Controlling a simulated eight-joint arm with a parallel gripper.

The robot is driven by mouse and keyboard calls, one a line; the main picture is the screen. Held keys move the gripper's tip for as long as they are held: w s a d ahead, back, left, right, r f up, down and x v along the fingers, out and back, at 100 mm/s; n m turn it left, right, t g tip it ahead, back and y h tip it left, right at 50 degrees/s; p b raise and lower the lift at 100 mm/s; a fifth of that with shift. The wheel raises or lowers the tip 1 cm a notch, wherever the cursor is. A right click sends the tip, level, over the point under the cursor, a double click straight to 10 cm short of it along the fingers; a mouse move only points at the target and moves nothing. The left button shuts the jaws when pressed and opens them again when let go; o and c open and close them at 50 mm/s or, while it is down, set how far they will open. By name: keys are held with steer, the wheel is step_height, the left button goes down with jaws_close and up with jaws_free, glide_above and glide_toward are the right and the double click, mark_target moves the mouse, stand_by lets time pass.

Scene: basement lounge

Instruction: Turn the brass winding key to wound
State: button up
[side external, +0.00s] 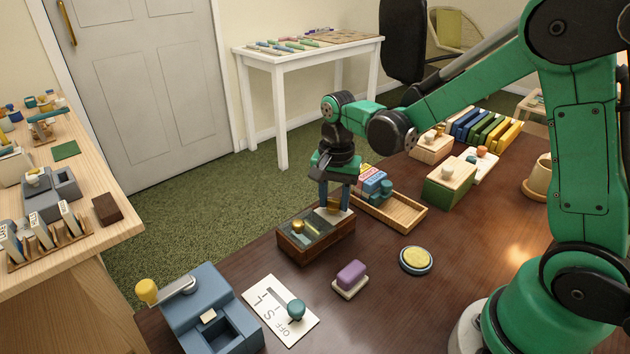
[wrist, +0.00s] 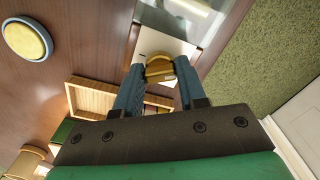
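The brass winding key (wrist: 160,69) sits on a pale plate (wrist: 155,45) in the wrist view, at the end of a wooden box with a glass-like top (side external: 305,240). In the side view, the key (side external: 333,207) is low between my fingers, partly hidden by them. My gripper (side external: 335,205) points down over that end of the box. Its two blue fingers (wrist: 159,66) stand apart, one on each side of the key. I cannot tell whether both fingers press on it. Any markings on the plate are too small to read.
A wooden tray (side external: 405,220) with colored blocks lies close behind the box. A round yellow button (side external: 416,260), a purple block (side external: 351,274) and a blue crank box (side external: 208,310) are in front. Bare tabletop (side external: 385,310) shows between them.

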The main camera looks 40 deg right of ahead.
mark_target(336, 201)
steer(key=o, duration=0.4)
steer(key=shift+r, duration=2.8)
steer(key=shift+s+a+r+n+t, duration=0.1)
steer(key=shift+s+r+n+t, duration=0.2)
steer(key=shift+r+n, duration=0.1)
steer(key=s+a+r+n+t, duration=0.1)
steer(key=s+n+t, duration=0.1)
steer(key=n, duration=0.1)
steer(key=s+n+t, duration=0.2)
steer(key=n, duration=0.2)
steer(key=s+a+r+n+t, duration=0.1)
steer(key=s+n+t, duration=0.1)
steer(key=n, duration=0.2)
steer(key=shift+s+a+r, duration=0.3)
steer(key=shift+s, duration=0.05)
